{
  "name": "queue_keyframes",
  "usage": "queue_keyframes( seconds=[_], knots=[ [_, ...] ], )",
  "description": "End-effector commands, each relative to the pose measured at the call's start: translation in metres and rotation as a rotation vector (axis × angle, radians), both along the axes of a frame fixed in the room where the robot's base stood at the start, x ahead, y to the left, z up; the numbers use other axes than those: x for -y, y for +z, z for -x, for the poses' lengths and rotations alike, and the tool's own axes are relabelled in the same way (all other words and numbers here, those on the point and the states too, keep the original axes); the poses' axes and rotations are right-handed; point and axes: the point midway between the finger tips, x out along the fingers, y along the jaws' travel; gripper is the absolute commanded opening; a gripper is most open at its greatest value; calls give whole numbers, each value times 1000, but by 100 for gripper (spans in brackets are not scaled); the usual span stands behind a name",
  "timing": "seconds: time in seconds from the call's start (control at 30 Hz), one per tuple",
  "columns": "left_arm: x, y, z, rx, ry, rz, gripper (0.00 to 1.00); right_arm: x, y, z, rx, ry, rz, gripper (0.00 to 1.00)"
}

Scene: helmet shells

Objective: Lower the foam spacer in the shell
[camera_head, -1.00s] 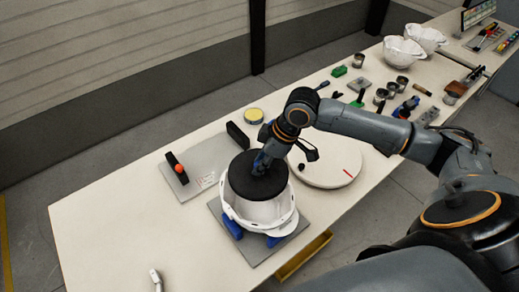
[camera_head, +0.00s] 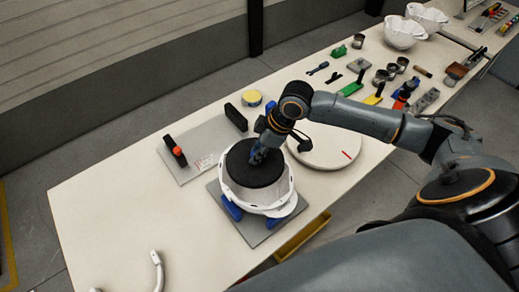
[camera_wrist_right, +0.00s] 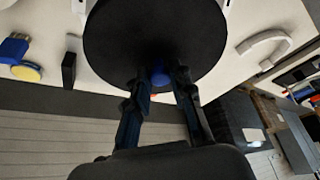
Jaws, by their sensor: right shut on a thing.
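The foam spacer (camera_head: 252,166) is a thick black disc with a blue knob (camera_wrist_right: 160,75) in its middle. My right gripper (camera_head: 262,153) is shut on this knob from above. The white helmet shell (camera_head: 268,207) is held upside down by blue supports (camera_head: 231,207) on a grey plate. The spacer sits in the shell's opening, with the white rim showing around it. Its underside and any contact inside are hidden. In the right wrist view the spacer (camera_wrist_right: 150,35) lies beyond the fingers of my right gripper (camera_wrist_right: 161,78). My left gripper is out of view.
A grey plate (camera_head: 205,140) with black uprights stands behind the shell. A round white turntable (camera_head: 327,150) is close on the right, and a yellow-topped tin (camera_head: 252,97) is behind. A white curved strap (camera_head: 158,270) lies front left.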

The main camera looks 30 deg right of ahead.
Motion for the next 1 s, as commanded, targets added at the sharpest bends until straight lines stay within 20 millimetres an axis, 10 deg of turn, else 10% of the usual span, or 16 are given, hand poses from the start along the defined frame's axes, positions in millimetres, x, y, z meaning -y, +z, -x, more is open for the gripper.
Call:
queue_keyframes(
  seconds=[1.0],
  knots=[
    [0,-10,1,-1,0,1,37,-1,-27,-1,0,-1,0,0]
  ],
)
